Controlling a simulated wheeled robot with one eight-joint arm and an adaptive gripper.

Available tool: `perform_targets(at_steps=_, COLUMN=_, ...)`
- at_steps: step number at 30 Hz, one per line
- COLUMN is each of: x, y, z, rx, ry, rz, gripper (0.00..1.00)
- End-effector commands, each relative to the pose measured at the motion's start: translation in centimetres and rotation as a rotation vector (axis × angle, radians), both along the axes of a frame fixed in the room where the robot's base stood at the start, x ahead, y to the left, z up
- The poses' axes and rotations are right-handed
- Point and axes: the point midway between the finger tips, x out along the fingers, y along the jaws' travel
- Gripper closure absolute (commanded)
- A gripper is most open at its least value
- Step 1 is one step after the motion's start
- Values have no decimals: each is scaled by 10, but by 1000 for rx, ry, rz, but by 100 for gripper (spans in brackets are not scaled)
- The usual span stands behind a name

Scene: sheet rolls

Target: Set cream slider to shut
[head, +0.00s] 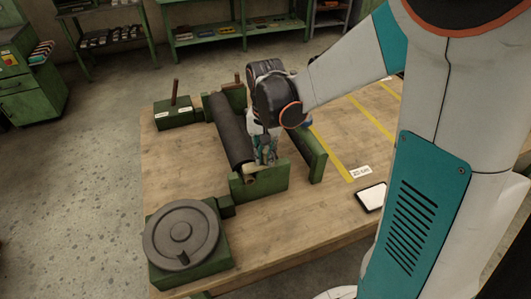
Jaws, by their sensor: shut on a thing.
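The cream slider (251,170) is a small pale piece at the near end of the green roll stand (268,184), partly hidden by my fingers. My gripper (262,163) points down from above at this end of the stand. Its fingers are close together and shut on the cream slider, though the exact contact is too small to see. The slider's track and any markings for its shut position cannot be made out.
A dark roll (228,133) lies left of my gripper and a green bar (312,156) right of it. A grey handwheel (182,235) stands at the front left, a green lever box (174,115) at the back left. A white-screened device (371,196) lies at the right.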

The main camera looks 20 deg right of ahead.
Motion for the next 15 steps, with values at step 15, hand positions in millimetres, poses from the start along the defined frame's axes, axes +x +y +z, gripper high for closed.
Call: perform_targets(at_steps=15, x=0, y=12, z=0, rx=4, ry=0, rz=2, gripper=62)
